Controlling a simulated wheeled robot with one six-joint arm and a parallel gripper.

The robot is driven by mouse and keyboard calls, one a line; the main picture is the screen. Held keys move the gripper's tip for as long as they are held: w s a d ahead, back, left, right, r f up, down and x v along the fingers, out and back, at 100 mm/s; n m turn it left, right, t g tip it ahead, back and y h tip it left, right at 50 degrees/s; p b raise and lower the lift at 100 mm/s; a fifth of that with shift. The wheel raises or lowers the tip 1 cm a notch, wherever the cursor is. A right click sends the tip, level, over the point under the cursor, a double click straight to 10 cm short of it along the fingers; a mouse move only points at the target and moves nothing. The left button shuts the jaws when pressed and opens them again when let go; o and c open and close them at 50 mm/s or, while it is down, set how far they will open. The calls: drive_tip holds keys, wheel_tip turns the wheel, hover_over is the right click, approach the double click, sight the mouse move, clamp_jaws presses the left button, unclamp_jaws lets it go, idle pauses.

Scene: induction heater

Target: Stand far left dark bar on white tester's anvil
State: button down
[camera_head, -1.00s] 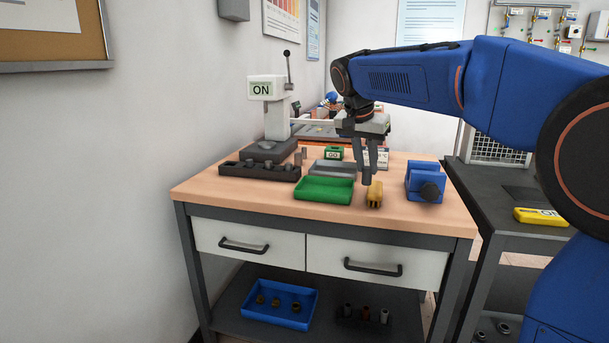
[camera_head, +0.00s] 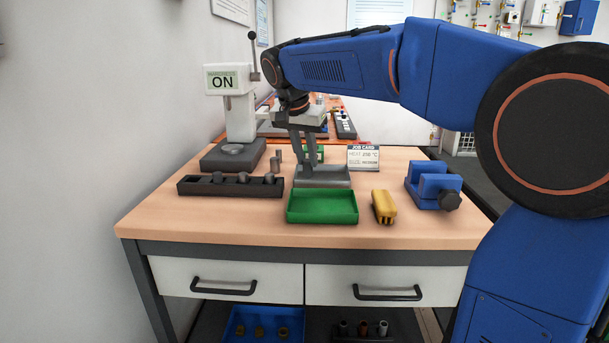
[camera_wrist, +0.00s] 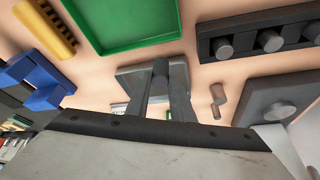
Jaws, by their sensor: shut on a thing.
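The white tester (camera_head: 238,115) with an ON display stands at the back left of the bench; its round anvil (camera_head: 233,149) is bare on a dark base. The anvil also shows at the right in the wrist view (camera_wrist: 279,111). My gripper (camera_head: 303,168) is shut on a dark cylindrical bar (camera_wrist: 160,68), held over the grey tray (camera_head: 322,180), to the right of the anvil. Fingers partly hide the bar. A dark rack (camera_head: 230,187) in front of the tester holds several dark round bars (camera_head: 243,177); its leftmost place looks empty.
Small grey posts (camera_head: 277,160) stand between the tester base and the grey tray. A green tray (camera_head: 322,207), a yellow block (camera_head: 384,206) and a blue vise (camera_head: 434,187) lie to the front and right. A job card (camera_head: 363,156) stands behind.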

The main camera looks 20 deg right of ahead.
sight(306, 168)
drive_tip(key=shift+f, duration=2.4)
drive_tip(key=shift+f, duration=0.1)
drive_tip(key=c, duration=1.5)
unclamp_jaws()
drive_tip(key=shift+c, duration=0.2)
